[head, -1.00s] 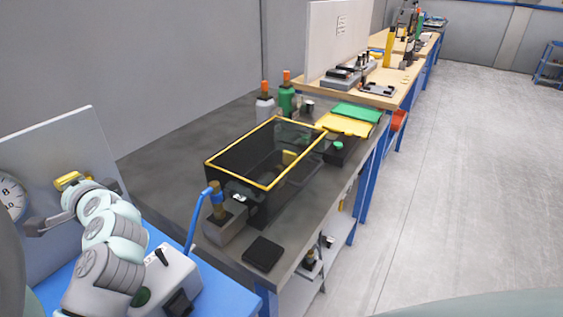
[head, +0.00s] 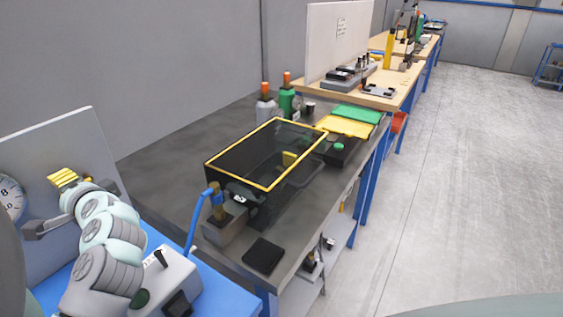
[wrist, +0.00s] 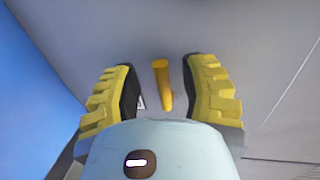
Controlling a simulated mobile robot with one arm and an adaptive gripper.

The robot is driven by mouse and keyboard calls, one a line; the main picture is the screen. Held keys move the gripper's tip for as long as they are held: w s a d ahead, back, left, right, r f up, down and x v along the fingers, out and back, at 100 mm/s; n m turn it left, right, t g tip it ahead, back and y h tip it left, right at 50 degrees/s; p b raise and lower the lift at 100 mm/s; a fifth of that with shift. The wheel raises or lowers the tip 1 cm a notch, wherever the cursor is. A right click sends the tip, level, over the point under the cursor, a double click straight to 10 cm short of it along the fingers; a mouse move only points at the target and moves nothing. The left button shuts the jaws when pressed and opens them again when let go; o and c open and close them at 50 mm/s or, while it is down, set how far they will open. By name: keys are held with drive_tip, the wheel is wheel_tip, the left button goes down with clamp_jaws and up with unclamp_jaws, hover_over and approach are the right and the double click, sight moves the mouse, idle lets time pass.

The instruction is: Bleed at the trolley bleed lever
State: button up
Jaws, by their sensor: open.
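A short yellow lever (wrist: 163,86) stands between the fingers of my gripper (wrist: 160,68) in the wrist view, with a visible gap on each side. I take it for the bleed lever. My gripper is open, with ribbed yellow backs on both fingers. In the head view my gripper (head: 55,202) is at the far left, in front of the grey upright panel (head: 80,140) of the blue trolley (head: 60,285). The lever cannot be made out there, and my arm covers part of the panel.
A round gauge (head: 10,195) is on the panel at the left edge. A grey box (head: 175,275) with a black switch sits on the trolley. A dark bench (head: 160,165) with a yellow-rimmed tank (head: 225,178) stands to the right. The floor (head: 470,190) at right is clear.

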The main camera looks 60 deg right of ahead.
drive_tip(key=s+r, duration=0.1)
drive_tip(key=s, duration=0.6)
drive_tip(key=shift+s+d+r, duration=0.15)
drive_tip(key=shift+s+r, duration=0.05)
idle(0.3)
